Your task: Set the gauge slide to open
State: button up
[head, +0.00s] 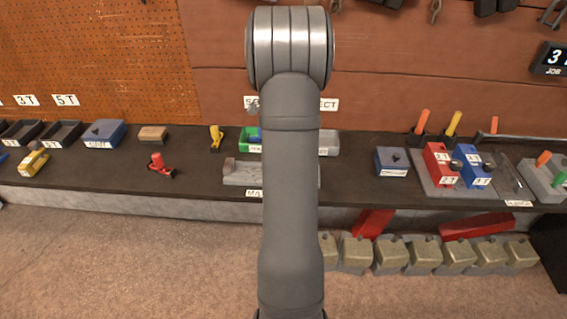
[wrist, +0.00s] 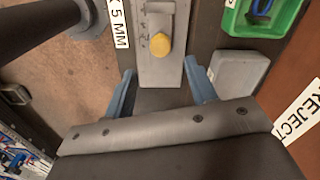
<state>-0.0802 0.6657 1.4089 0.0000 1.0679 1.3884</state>
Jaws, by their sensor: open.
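The gauge is a long grey metal block (wrist: 175,72) in the wrist view, with a round yellow knob (wrist: 160,44) on its slide and small marks beside it. Its label ends in "5 MM". My gripper (wrist: 161,86) is open and empty in the wrist view. Its two blue fingers stand to either side of the near end of the block, with the knob farther up and apart from them. The head view does not show the fingers.
A green tray (wrist: 236,25) and a light grey box (wrist: 236,74) stand to the right of the gauge in the wrist view. In the head view a blue box (head: 391,162) and a red block (head: 438,163) stand to the right. Dark bench (head: 345,185) is bare between.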

notch_tip(320, 180, down, 10)
jog(key=shift+r, duration=0.25)
